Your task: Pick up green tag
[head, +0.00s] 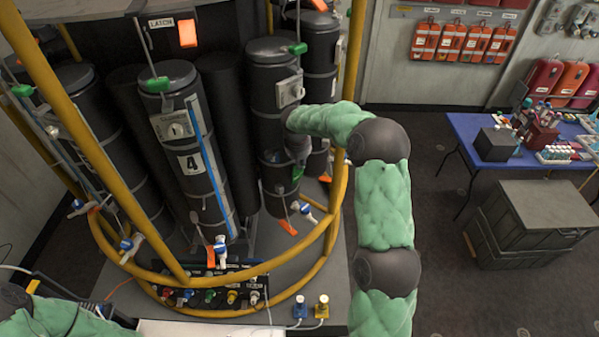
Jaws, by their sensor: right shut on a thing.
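My right arm, in green padding, reaches in from the lower right to the dark bottles of the rosette. My right gripper (297,160) points down in front of a dark bottle (272,120). It is shut on a small green tag (298,173), which shows just below the fingers; the fingers are small and partly hidden by the wrist. Other green tags hang higher up: one at the top of the same bottle (297,48), one on the bottle marked 4 (158,84) and one at the far left (22,91). My left gripper is out of view.
Yellow rails (339,205) ring the bottles close to my right arm. A blue table (465,125) with small items and a grey crate (535,215) stand at right. Floor between is clear.

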